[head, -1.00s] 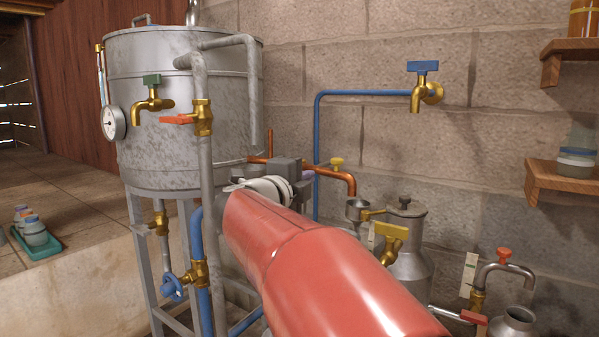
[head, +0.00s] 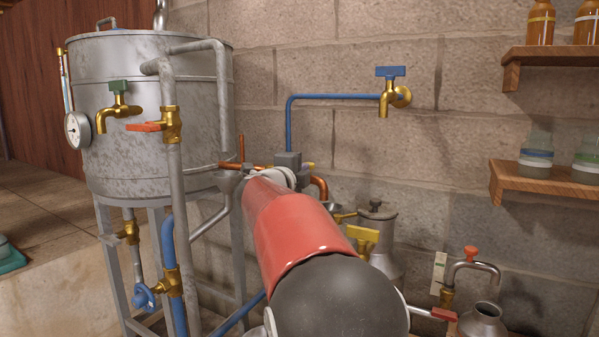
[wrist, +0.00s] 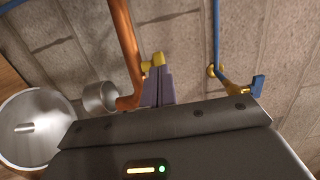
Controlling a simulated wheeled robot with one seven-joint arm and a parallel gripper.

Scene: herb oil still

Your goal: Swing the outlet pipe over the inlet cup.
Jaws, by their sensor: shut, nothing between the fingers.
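The copper outlet pipe (head: 319,186) ends in a downward elbow near the wall; it also shows in the wrist view (wrist: 126,50). A small yellow knob (wrist: 154,61) sits on it. The grey metal inlet cup (wrist: 99,97) lies by the elbow's end in the wrist view. In the head view the cup (head: 335,208) is partly hidden by my arm. I cannot tell whether the elbow is exactly above it. My gripper (wrist: 158,74) is shut and empty, its purple fingertips at the knob, touching or nearly so.
A metal can (head: 378,238) with a yellow-handled tap (head: 363,236) stands right of my arm. The still tank (head: 150,115) is at left. A blue-handled tap (head: 391,90) is on the wall above. Shelves with jars (head: 548,178) are at right.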

